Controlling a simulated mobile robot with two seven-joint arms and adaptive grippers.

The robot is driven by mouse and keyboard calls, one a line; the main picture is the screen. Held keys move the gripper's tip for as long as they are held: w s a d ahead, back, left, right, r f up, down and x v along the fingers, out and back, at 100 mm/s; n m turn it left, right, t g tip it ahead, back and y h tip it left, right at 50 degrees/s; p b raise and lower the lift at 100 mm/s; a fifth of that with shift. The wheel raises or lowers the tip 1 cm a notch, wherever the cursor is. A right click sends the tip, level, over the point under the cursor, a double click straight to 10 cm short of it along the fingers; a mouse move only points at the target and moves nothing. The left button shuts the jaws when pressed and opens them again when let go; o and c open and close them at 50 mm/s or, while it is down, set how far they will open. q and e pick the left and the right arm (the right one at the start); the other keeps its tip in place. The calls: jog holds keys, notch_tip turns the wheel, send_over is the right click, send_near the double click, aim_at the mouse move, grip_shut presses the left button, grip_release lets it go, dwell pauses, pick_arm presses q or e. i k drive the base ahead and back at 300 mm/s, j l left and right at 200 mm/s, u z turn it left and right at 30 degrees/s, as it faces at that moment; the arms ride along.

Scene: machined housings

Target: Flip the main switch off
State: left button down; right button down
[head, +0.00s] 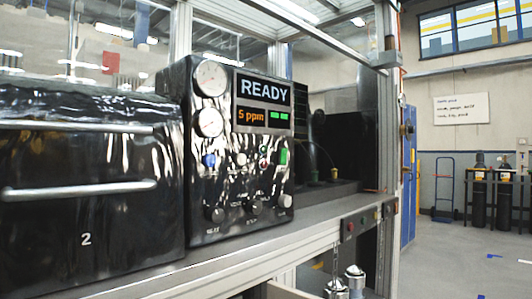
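A black control panel (240,180) stands on a metal bench at the middle left of the head view. Its display (264,90) reads READY, with "5 ppm" in orange and green lights below. A green switch-like part (283,157) sits at the panel's right side and looks lit; its label and exact position are too small to tell. A blue knob (208,161), small buttons, and several dark knobs (254,207) are also on the panel. I cannot tell by label which control is the main switch. Neither of my grippers is in view.
A black cabinet (85,180) with two bar handles and a "2" stands left of the panel. The bench edge (240,255) runs in front. Two silver cylinders (355,278) stand below the bench.

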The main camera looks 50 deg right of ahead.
aim_at(284, 158)
jog(key=z, duration=1.3)
jog(key=i+j+u, duration=0.1)
jog(key=u, duration=0.15)
jog(key=j, duration=0.05)
